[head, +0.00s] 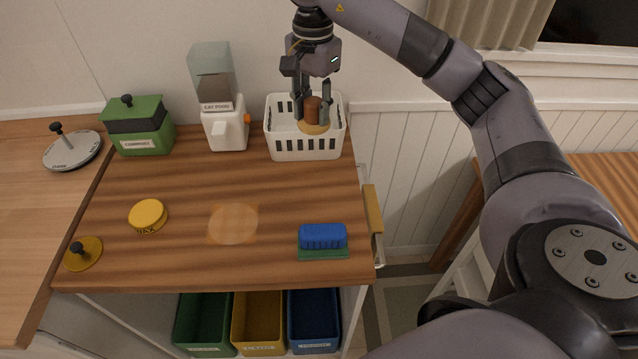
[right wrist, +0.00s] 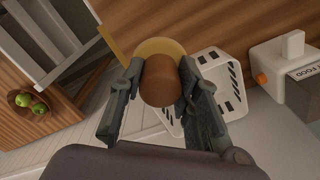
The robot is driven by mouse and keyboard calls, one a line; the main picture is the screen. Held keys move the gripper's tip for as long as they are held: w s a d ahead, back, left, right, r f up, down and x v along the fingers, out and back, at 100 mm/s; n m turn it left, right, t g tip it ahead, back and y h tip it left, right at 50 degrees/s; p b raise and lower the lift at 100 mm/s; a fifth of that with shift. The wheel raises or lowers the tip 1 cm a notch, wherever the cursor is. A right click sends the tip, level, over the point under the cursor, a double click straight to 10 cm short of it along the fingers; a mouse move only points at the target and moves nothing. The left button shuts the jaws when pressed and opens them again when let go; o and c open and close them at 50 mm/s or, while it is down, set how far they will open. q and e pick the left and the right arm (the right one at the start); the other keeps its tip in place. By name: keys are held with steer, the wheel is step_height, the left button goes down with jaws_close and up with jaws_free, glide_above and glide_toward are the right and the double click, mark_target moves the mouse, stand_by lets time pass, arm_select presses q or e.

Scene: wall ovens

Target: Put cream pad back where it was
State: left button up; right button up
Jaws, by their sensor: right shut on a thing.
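The cream pad (head: 313,128) is a round pale tan disc with a brown knob on top. My right gripper (head: 312,112) is shut on the knob, with a finger on each side, and the disc faces down. In the head view the pad overlaps the inside and front rim of the white slotted basket (head: 306,149); whether it touches the basket I cannot tell. In the right wrist view the pad (right wrist: 158,46) shows beyond the fingers, with the basket (right wrist: 236,72) beside it. My left gripper is not in view.
A yellow wax tin (head: 148,213), a blue brush (head: 323,237), a pale round patch (head: 232,223) and a yellow knobbed disc (head: 84,254) are on the wooden top. A cat food dispenser (head: 226,128) and green compost box (head: 139,127) stand at the back.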

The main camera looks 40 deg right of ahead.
steer(key=shift+w+d+f+m, duration=0.25)
steer(key=shift+d+m, duration=0.1)
steer(key=shift+m, duration=0.15)
step_height(320, 180, down, 14)
steer(key=shift+f+p, duration=0.1)
steer(key=shift+p, duration=0.35)
step_height(320, 180, down, 4)
steer(key=shift+f+p, duration=0.1)
steer(key=shift+p, duration=0.45)
steer(key=shift+f, duration=0.3)
steer(key=o, duration=0.6)
steer(key=shift+b, duration=0.3)
steer(key=o, duration=0.5)
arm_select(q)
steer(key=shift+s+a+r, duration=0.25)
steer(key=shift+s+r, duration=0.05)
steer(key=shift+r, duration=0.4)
